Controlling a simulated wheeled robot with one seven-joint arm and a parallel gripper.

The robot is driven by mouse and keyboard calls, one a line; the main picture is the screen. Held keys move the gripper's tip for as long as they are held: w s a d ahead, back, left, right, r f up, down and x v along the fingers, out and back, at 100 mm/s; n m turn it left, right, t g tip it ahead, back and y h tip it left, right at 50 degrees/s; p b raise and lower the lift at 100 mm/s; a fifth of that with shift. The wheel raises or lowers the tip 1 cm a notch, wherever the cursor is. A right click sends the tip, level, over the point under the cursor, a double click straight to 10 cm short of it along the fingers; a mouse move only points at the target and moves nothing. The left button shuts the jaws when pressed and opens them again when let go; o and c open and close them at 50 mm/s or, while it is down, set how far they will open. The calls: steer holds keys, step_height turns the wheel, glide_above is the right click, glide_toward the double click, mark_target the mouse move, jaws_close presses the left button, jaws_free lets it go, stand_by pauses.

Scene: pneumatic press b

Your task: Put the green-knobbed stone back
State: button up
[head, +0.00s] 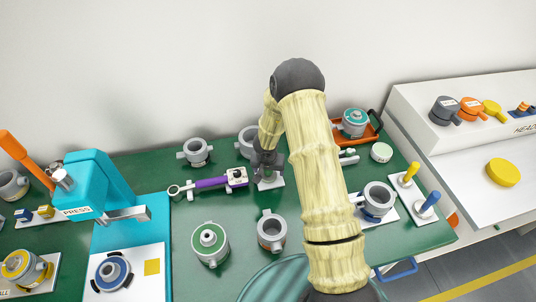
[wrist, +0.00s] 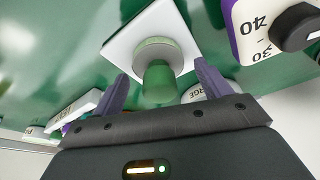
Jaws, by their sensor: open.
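The green knob (wrist: 158,85) shows in the wrist view on a round grey-green disc (wrist: 157,52), which sits over a white square plate (wrist: 122,45). My gripper (wrist: 161,72) is open, with one finger on each side of the knob. I cannot tell whether either finger touches it. In the head view my gripper (head: 266,163) points down over the white plate (head: 271,184), behind my arm. There the gripper hides the knob and disc.
A purple-handled tool (head: 212,182) lies close to the left of my gripper. A teal press (head: 92,182) is left. An orange tray (head: 372,134) is back right. A wall rises behind.

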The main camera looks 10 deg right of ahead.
steer(key=p+v, duration=0.4)
steer(key=v, duration=1.3)
steer(key=shift+d, duration=0.3)
steer(key=shift+r, duration=0.1)
steer(key=s+a+r+n+t+y, duration=0.25)
steer(key=s+r, duration=0.25)
steer(key=r, duration=0.6)
steer(key=s+d+r+n+g, duration=0.1)
steer(key=s+d, duration=0.1)
steer(key=s, duration=0.5)
steer(key=s+d+r+n+g+h, duration=0.1)
steer(key=s, duration=0.6)
steer(key=shift+s+d+r+g, duration=0.25)
steer(key=shift+d+g, duration=0.1)
steer(key=shift+d, duration=0.05)
